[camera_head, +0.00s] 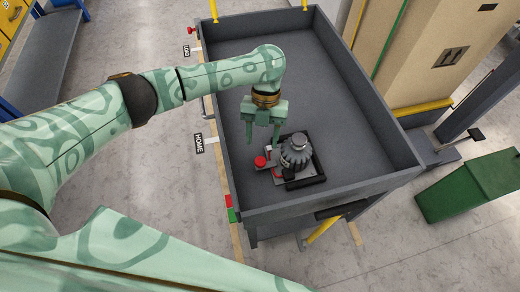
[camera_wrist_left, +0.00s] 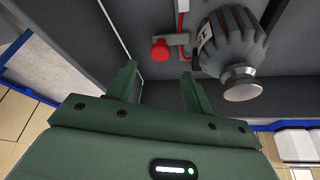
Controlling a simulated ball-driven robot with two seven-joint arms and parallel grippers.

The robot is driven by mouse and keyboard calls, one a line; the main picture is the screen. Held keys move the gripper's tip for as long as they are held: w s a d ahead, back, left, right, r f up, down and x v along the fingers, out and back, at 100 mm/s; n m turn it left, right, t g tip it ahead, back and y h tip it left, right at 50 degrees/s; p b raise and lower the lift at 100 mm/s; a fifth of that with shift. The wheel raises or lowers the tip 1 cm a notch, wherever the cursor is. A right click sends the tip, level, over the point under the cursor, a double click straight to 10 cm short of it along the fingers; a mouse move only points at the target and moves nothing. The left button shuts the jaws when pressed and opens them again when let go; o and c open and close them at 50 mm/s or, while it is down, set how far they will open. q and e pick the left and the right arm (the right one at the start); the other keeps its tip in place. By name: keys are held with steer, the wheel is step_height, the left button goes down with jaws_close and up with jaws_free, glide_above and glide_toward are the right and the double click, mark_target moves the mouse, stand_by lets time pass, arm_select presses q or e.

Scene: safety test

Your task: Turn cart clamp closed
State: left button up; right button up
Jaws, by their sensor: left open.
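The grey cart (camera_head: 345,192) has a deep open bed with raised walls. Near its front left corner inside sits the clamp, a grey ribbed part (camera_head: 297,153) on a dark base, with a red knob (camera_head: 260,162) at its left. In the left wrist view the ribbed part (camera_wrist_left: 232,42) has a silver end, and the red knob (camera_wrist_left: 161,50) sits on a small grey bracket. My left gripper (camera_head: 262,142) is open and empty above the cart bed, just behind the red knob. Its two fingers (camera_wrist_left: 159,75) are apart, with nothing between them. My right gripper is not in view.
A cardboard box (camera_head: 425,55) stands beyond the cart's right side. A green box (camera_head: 470,187) lies on the floor at the right. Red and green blocks (camera_head: 230,208) are at the cart's front left edge. The back of the bed is empty.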

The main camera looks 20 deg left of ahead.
arm_select(q)
steer(key=p+v, duration=0.2)
steer(key=v, duration=0.7)
steer(key=shift+r, duration=0.3)
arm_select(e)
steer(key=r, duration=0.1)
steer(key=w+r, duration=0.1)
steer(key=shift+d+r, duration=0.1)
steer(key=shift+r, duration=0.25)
